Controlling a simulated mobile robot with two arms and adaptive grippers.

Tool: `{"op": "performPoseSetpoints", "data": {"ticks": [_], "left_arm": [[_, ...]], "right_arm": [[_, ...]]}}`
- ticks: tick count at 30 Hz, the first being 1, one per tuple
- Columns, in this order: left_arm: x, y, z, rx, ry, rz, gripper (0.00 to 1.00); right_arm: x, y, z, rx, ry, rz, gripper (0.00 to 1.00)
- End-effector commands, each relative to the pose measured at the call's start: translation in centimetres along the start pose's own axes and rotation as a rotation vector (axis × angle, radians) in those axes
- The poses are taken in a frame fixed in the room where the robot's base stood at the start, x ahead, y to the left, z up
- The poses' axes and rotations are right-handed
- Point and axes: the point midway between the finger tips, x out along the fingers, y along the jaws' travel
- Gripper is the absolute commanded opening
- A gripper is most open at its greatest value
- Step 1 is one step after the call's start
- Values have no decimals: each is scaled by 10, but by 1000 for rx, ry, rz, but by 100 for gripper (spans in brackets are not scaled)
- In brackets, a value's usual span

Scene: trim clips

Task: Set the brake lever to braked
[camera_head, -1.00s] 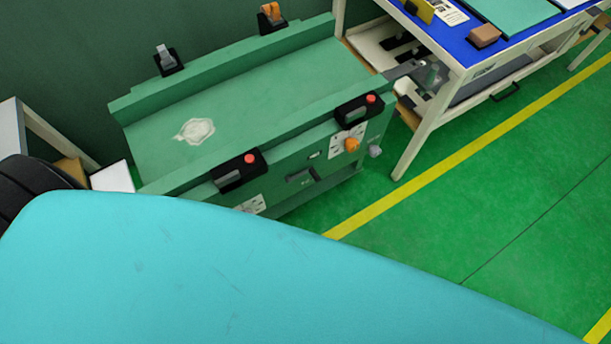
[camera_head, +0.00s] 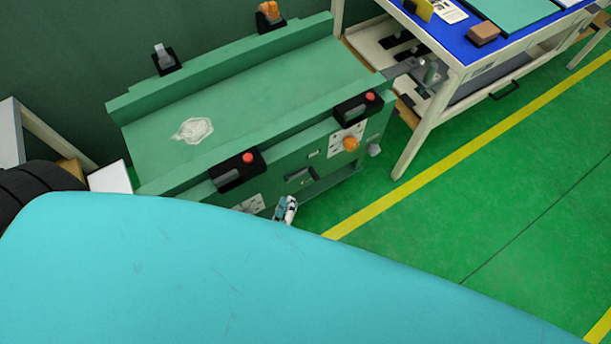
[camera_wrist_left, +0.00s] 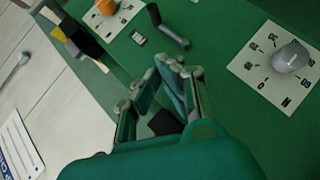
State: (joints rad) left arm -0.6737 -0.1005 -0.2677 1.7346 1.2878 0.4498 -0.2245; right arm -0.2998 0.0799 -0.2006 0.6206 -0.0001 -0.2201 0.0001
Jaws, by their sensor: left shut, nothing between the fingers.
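A green bench-like machine (camera_head: 250,95) stands at the centre left in the head view. A dark lever (camera_head: 300,175), seemingly the brake lever, sits on its front side panel; it also shows in the left wrist view (camera_wrist_left: 168,28), slanting down to the right. Its set position cannot be read. My left gripper (camera_head: 286,209) is just below the lever in the head view, partly hidden behind a large teal surface. In the left wrist view, my left gripper (camera_wrist_left: 158,72) is shut and empty, its tips below the lever and apart from it. My right gripper is not in view.
An orange knob (camera_head: 350,144) and a grey knob (camera_wrist_left: 292,57) on a marked white plate flank the lever. Black clamps with red buttons (camera_head: 248,158) line the machine's near edge. A blue-topped workbench (camera_head: 440,40) stands right. Green floor (camera_head: 500,180) is clear.

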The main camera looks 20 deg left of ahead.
Motion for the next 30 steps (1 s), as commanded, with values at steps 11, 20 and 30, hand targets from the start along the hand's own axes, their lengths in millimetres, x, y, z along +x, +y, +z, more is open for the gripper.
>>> {"op": "performPoseSetpoints", "data": {"ticks": [11,20,30], "left_arm": [[66,1,0,1,1,4,0],[115,-2,16,1,-2,1,0],[127,0,28,1,-1,1,0]], "right_arm": [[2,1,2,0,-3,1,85],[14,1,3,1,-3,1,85],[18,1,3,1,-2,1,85]]}}
